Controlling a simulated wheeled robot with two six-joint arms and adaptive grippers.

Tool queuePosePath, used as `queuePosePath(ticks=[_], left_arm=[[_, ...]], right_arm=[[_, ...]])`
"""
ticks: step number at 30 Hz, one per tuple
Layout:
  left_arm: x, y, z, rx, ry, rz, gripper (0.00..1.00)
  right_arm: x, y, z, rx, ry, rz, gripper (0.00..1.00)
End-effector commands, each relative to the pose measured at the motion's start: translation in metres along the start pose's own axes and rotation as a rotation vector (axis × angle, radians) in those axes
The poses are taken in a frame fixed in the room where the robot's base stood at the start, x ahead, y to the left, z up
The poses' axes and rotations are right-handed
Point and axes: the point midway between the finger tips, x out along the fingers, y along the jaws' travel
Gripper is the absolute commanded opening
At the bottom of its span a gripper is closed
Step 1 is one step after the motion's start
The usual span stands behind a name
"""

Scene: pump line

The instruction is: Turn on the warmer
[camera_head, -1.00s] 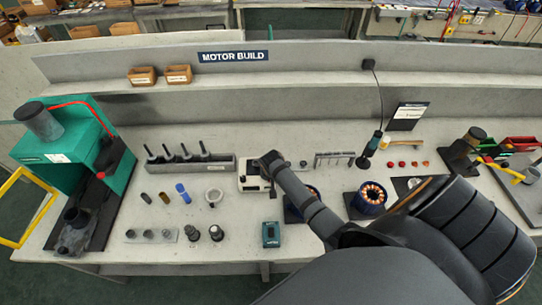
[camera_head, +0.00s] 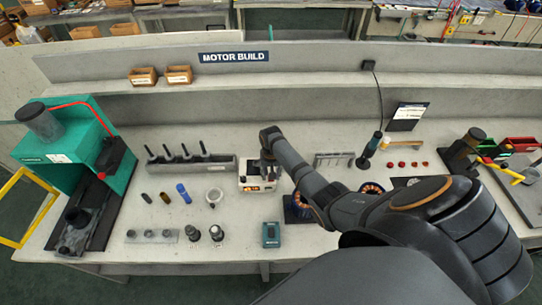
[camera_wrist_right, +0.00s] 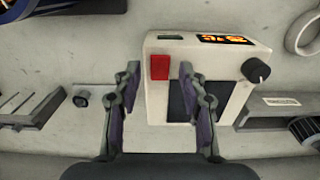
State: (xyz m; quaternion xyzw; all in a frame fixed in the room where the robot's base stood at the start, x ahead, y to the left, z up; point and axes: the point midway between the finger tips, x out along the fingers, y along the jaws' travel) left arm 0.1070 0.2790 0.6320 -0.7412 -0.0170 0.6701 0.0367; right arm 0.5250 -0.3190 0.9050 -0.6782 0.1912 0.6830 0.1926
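The warmer (camera_head: 257,186) is a small white box on the bench, partly hidden behind my right gripper in the head view. In the right wrist view the warmer (camera_wrist_right: 212,102) shows a lit orange display (camera_wrist_right: 224,39), a red switch (camera_wrist_right: 159,67), a dark knob (camera_wrist_right: 256,70) and a dark plate on top. My right gripper (camera_wrist_right: 159,78) is over the warmer's switch side, its fingers apart with nothing held between them. The red switch appears between the fingers. In the head view my right gripper (camera_head: 268,168) points down. My left gripper is not in view.
A grey rack (camera_head: 190,167) with several upright tools stands left of the warmer. A teal handheld device (camera_head: 271,235) lies in front. Wound stators (camera_head: 372,188) sit to the right, partly behind my arm. A green press (camera_head: 85,150) stands at far left.

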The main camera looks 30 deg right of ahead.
Motion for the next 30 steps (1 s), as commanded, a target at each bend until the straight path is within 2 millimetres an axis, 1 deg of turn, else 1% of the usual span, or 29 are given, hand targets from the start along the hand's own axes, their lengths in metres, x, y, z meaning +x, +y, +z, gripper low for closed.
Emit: queuePosePath(ticks=[7, 10, 14, 18, 21, 25, 27, 30], left_arm=[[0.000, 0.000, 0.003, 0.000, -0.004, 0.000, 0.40], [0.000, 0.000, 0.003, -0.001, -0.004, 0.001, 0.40], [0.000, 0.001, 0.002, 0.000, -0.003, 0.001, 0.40], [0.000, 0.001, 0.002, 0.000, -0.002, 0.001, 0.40], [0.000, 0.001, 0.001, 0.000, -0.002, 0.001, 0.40], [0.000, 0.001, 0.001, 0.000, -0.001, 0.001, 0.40], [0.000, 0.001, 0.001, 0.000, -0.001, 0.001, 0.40], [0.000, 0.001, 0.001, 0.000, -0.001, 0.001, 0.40]], right_arm=[[-0.001, 0.000, 0.000, 0.000, 0.001, 0.000, 0.43], [-0.008, 0.000, -0.001, 0.001, 0.003, -0.001, 0.43], [-0.033, 0.000, -0.001, -0.001, 0.005, -0.001, 0.43], [-0.069, 0.000, -0.001, 0.000, 0.005, -0.001, 0.43], [-0.091, 0.000, -0.001, 0.000, 0.004, 0.000, 0.43], [-0.111, 0.000, -0.001, 0.000, 0.002, 0.000, 0.43], [-0.116, 0.000, 0.000, 0.000, 0.002, 0.000, 0.43], [-0.120, 0.000, 0.000, 0.000, -0.001, 0.001, 0.43]])
